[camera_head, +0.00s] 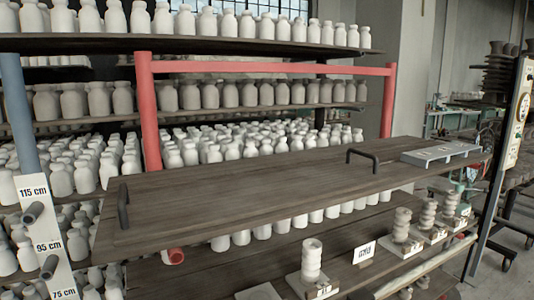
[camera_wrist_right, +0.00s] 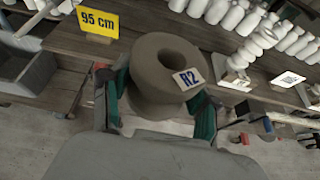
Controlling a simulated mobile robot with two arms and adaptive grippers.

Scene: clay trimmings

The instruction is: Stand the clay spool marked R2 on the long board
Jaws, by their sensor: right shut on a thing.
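The clay spool marked R2 (camera_wrist_right: 150,88) is grey-brown with a round hole in its top and a white R2 tag on its rim. In the right wrist view my right gripper (camera_wrist_right: 162,98) has its green-padded fingers on both sides of the spool and is shut on it. The spool does not show in the head view. The long board (camera_head: 250,185) is dark wood with a black handle near each end, and its middle is bare. A grey metal tray-like piece (camera_head: 428,158) lies at its right end. My left gripper is in neither view.
Pale stacked clay pieces, one at the front (camera_head: 311,258) and several at the right, stand on labelled bases on the lower shelf. A white card (camera_head: 364,252) stands between them. Shelves of white bottles fill the back. A yellow 95 cm sign (camera_wrist_right: 97,22) is near the spool's upper left.

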